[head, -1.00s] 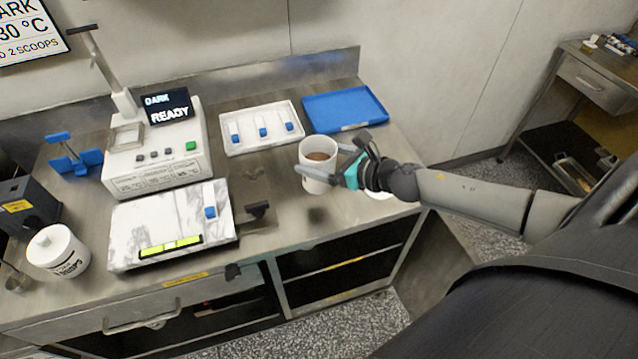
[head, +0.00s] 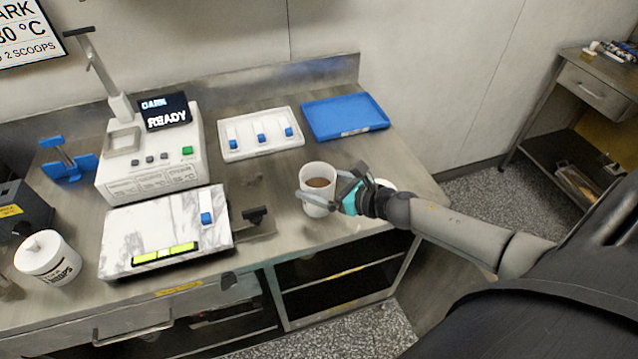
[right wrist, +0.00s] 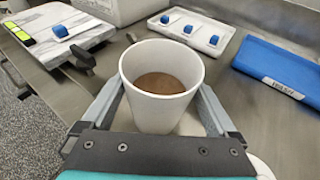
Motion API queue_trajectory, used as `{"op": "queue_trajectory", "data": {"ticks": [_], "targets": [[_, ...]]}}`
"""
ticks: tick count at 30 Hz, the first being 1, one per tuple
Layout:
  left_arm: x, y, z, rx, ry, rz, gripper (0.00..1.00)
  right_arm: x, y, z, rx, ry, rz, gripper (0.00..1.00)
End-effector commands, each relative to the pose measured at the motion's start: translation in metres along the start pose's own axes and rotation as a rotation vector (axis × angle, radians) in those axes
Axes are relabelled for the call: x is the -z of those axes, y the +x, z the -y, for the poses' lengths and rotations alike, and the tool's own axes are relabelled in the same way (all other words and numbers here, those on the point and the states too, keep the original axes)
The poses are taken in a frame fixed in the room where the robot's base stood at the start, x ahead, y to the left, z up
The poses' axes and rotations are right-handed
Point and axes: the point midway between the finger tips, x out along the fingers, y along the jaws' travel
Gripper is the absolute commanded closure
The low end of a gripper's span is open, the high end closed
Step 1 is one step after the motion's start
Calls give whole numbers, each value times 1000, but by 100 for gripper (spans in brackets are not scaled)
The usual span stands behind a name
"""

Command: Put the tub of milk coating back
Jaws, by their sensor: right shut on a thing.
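The tub of milk coating (head: 318,181) is a white open cup with brown contents, at the right part of the steel counter in the head view. My right gripper (head: 325,197) is shut on it, one finger along each side. In the right wrist view the tub (right wrist: 162,100) stands upright between the fingers of the gripper (right wrist: 160,112), brown coating well below its rim. I cannot tell whether its base touches the counter. A white round thing (head: 385,184) is partly hidden behind my right gripper. My left gripper is not in view.
A machine reading DARK READY (head: 150,155) stands left, with a marble slab (head: 150,225) before it. A white tray with blue-ended pieces (head: 260,150) and an empty blue tray (head: 345,117) lie behind. A lidded white tub (head: 50,262) stands far left. Counter around the held tub is mostly clear.

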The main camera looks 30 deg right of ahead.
Motion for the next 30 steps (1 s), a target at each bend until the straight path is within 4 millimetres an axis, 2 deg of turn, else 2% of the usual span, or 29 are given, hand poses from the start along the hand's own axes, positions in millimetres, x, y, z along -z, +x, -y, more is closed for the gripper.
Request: {"op": "queue_trajectory", "data": {"ticks": [1, 2, 3, 11, 15, 30], "targets": [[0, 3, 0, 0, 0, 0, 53, 1, 1, 0, 0, -1, 3, 91], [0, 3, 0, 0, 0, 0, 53, 2, 1, 0, 0, 0, 0, 4], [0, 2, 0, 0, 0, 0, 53, 2, 1, 0, 0, 0, 0, 0], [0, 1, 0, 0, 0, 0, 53, 1, 0, 0, 0, 0, -1, 0], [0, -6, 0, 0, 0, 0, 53, -5, -2, 0, 0, 0, -1, 0], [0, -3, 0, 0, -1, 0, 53, -1, -63, -1, -2, 1, -3, 0]]}}
